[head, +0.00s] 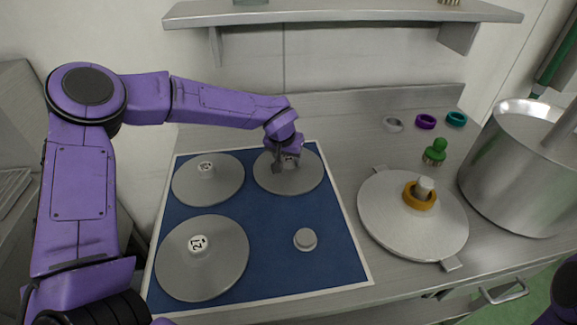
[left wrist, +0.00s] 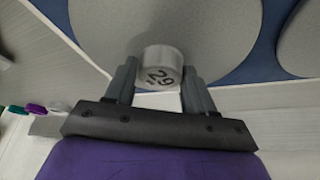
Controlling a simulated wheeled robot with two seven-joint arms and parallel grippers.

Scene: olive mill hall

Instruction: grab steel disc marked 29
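The steel disc marked 29 (head: 311,178) is a round grey plate with a short pale knob; it is at the back right of the blue mat. In the left wrist view its knob (left wrist: 161,69) shows the number 29, upside down. My left gripper (head: 284,163) is over the disc, with one finger on each side of the knob. The disc looks flat, at or close to the mat. My right gripper is out of view.
On the blue mat (head: 270,240) are another disc (head: 225,187), a disc marked 27 (head: 225,270) and a small grey knob (head: 305,239). To the right are a lid (head: 385,225) with an orange ring, a green stamp-like piece (head: 435,152) and a large steel pot (head: 500,185).

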